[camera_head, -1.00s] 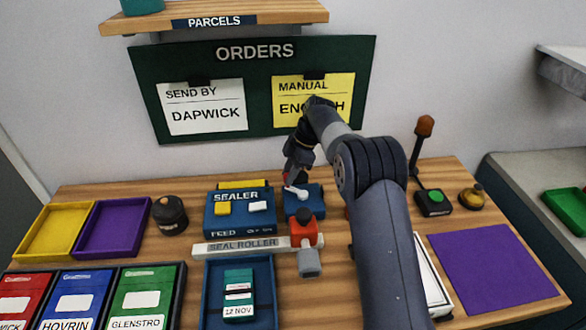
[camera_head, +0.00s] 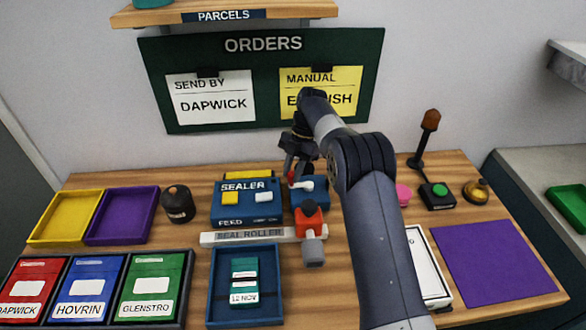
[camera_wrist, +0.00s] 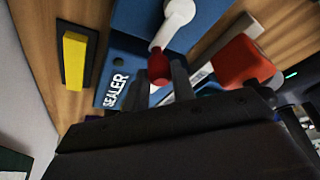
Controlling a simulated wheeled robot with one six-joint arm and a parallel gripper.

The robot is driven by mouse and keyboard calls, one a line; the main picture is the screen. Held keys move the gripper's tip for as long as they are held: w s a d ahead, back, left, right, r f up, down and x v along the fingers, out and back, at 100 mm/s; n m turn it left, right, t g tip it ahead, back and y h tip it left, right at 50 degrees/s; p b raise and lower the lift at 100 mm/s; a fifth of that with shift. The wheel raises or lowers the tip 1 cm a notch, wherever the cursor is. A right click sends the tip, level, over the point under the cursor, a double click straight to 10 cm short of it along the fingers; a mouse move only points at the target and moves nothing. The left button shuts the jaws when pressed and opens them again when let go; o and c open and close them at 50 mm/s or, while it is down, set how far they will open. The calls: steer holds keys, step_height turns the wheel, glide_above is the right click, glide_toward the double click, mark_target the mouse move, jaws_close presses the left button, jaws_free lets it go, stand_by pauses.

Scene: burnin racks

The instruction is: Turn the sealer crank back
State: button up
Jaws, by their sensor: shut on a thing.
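The blue sealer (camera_head: 230,212) stands at the middle back of the table, with a yellow and a white button on top. Its crank (camera_head: 307,185) sits on the blue block at its right, a white arm with a red knob at its end. In the wrist view the white crank arm (camera_wrist: 176,20) runs down to the red knob (camera_wrist: 158,66). My gripper (camera_wrist: 158,85) is shut on that knob, one dark finger on either side. In the head view my gripper (camera_head: 294,172) is over the crank's left end, and its fingers are partly hidden.
An orange-red part with a grey end (camera_head: 310,222) stands close in front of the crank, beside the seal roller bar (camera_head: 250,238). A blue tray (camera_head: 215,300) holds a teal packet. A dark jar (camera_head: 177,204) is left of the sealer; an upright lever (camera_head: 425,140) is right.

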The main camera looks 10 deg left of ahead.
stand_by(0.4)
steer(key=o, duration=1)
steer(key=shift+p+v, duration=2.3)
steer(key=shift+v, duration=3.1)
steer(key=shift+a+f, duration=0.1)
steer(key=shift+b+x, duration=2.3)
steer(key=shift+x, duration=3)
